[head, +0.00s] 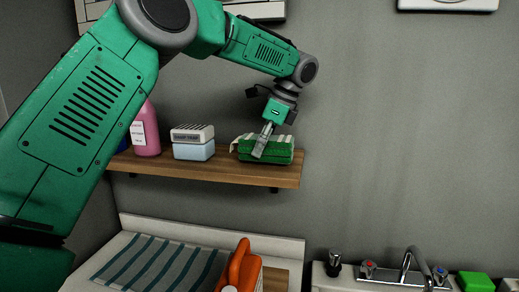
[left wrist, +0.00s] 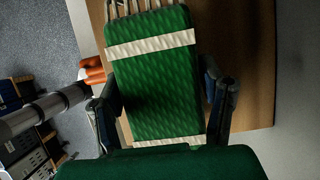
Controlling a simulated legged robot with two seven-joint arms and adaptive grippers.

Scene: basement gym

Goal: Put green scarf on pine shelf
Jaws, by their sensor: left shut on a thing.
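The green scarf (head: 266,150), folded with white stripes and a pale fringe, is at the right part of the wooden pine shelf (head: 232,170). My left gripper (head: 262,148) reaches down over it from above and is shut on it. In the left wrist view the scarf (left wrist: 156,85) lies between the two fingers (left wrist: 163,108), with the shelf board (left wrist: 248,60) behind it. The scarf looks to be at the shelf's top surface; I cannot tell if its full weight rests there. My right gripper is not in view.
A pink bottle (head: 146,132) and a light blue box with a striped top (head: 193,143) stand on the shelf left of the scarf. Below are a striped cloth (head: 160,264), an orange object (head: 240,268), a tap (head: 408,265) and a green block (head: 476,281).

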